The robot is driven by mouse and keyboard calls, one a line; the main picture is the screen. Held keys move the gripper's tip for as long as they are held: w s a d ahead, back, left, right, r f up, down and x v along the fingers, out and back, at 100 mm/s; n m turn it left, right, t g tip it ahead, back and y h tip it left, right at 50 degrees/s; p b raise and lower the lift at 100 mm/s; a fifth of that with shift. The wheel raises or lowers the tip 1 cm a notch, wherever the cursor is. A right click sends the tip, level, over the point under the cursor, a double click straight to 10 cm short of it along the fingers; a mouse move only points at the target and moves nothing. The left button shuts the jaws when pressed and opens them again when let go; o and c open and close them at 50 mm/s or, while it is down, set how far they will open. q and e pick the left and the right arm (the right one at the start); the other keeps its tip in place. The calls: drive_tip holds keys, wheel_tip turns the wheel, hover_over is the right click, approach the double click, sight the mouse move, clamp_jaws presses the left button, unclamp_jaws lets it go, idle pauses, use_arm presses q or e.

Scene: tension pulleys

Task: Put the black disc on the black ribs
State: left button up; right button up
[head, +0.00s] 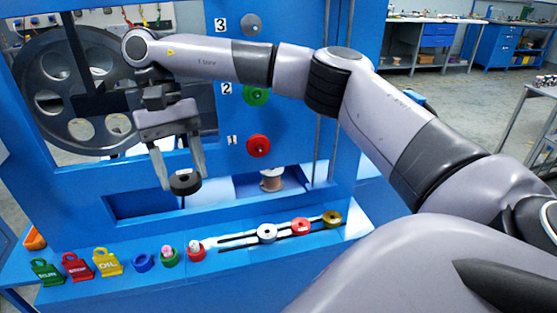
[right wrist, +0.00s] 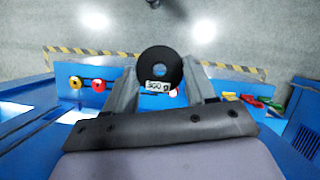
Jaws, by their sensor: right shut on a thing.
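The black disc (head: 186,184) hangs between the fingertips of my right gripper (head: 181,172), in front of the blue panel and over its left recess. In the right wrist view the black disc (right wrist: 160,66) shows its face, a centre hole and a "300 g" label, between the two fingers of the right gripper (right wrist: 160,88). The gripper is shut on it. A small dark piece shows just under the disc in the head view; I cannot tell what it is. My left gripper is not in view.
The blue panel (head: 220,180) carries a red pulley (head: 258,146), a green pulley (head: 256,96) and a grey one (head: 251,25). A large dark wheel (head: 55,120) stands at left.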

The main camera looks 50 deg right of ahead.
sight(190, 185)
drive_tip(key=w+d+f+m+t+h+b, duration=0.1)
drive_tip(key=w+d+f+m+t+b, duration=0.3)
drive_tip(key=m, duration=0.8)
drive_tip(key=w+d+f+m+t+h+b, duration=0.15)
drive_tip(key=d+f+m+b, duration=0.25)
drive_tip(key=f+m, duration=0.55)
drive_tip(key=w+d+f+m+t+b, duration=0.25)
drive_tip(key=d+m+b, duration=0.2)
drive_tip(key=m, duration=1.05)
drive_tip(key=shift+t, duration=0.4)
drive_tip(key=f, duration=1.9)
drive_tip(key=shift+s+d+f, duration=0.15)
drive_tip(key=shift+s+f, duration=0.1)
drive_tip(key=shift+f+n, duration=0.25)
drive_tip(key=o, duration=1.3)
drive_tip(key=shift+r, duration=0.15)
